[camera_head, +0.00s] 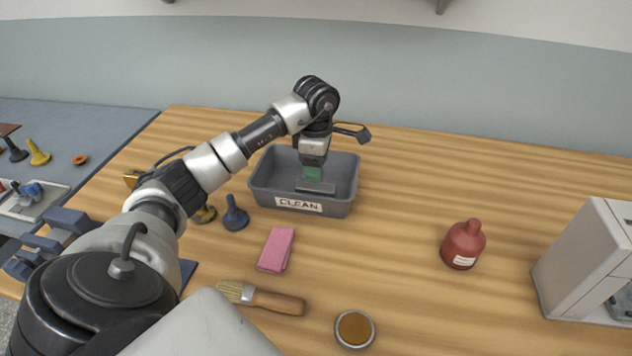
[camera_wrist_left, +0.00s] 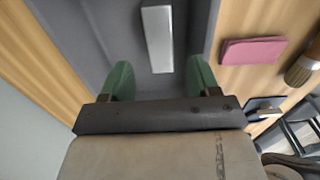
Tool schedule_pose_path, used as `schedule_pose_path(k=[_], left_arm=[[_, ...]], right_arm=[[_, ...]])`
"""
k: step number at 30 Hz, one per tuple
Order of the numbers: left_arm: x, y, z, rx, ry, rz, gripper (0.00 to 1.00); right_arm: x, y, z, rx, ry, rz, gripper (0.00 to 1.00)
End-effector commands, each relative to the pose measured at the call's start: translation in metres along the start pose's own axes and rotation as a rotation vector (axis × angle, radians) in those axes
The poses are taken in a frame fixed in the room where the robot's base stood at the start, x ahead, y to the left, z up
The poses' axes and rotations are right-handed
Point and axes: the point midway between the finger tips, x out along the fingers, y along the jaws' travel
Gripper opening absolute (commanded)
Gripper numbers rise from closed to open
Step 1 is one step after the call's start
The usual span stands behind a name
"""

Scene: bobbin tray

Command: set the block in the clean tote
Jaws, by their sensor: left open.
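The clean tote (camera_head: 262,185) is a grey open bin with a "CLEAN" label on its front wall, standing on the wooden table. The block, a grey bar (camera_head: 316,187), lies inside it; it also shows in the left wrist view (camera_wrist_left: 158,40), on the tote floor (camera_wrist_left: 105,35). My left gripper (camera_head: 312,174) points down into the tote, just behind the block in the head view. In the left wrist view its green fingertips (camera_wrist_left: 160,78) are spread, with nothing between them and the block just beyond them. My right gripper is not in view.
A pink cloth (camera_head: 276,249), a brush (camera_head: 262,298) and a round tin (camera_head: 355,329) lie in front of the tote. A blue bobbin-like piece (camera_head: 235,215) stands left. A red bottle (camera_head: 463,245) and a grey machine (camera_head: 585,260) stand right. Table between tote and bottle is clear.

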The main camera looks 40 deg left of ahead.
Motion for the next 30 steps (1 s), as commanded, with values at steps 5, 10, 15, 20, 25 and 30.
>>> schedule_pose_path(k=[5, 10, 15, 20, 25, 30], left_arm=[[-0.037, 0.001, 0.0, 0.0, -0.002, 0.005, 0.61], [-0.058, 0.0, 0.0, 0.001, -0.001, 0.002, 0.61], [-0.064, 0.0, 0.0, 0.0, 0.0, -0.001, 0.61], [-0.064, 0.0, 0.0, 0.0, 0.0, -0.001, 0.61], [-0.064, 0.0, 0.0, 0.0, 0.0, -0.001, 0.61], [-0.065, 0.0, 0.0, 0.0, 0.0, -0.001, 0.61]], right_arm=[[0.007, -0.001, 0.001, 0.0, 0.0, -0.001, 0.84], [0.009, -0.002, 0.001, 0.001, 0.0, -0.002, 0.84], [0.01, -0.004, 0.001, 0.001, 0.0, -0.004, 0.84], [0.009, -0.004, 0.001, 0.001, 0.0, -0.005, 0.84], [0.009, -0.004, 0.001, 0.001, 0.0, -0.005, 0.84], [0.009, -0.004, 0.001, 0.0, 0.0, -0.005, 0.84]])
